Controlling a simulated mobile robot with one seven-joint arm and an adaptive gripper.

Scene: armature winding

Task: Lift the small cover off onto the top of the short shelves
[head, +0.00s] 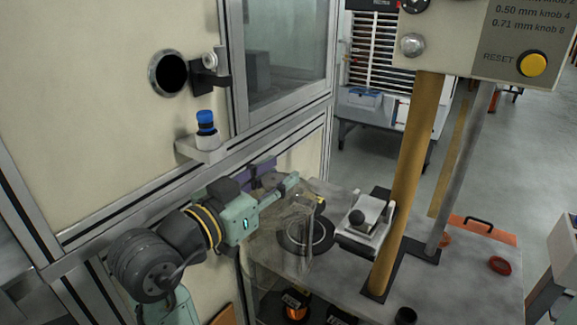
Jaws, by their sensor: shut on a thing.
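A clear, see-through cover (283,228) shows faintly as a box with thin edges at the left end of a low grey shelf unit, which I take to be the short shelves (455,285). My gripper (294,184) reaches in from the left at the cover's upper part and is shut on it. The exact grip is too small to make out. A dark round plate with a pale ring (306,236) shows through or beside the clear walls. Whether the cover touches the top is unclear.
A red ring (499,265) lies at the right. Cabinet walls (100,120) border the left.

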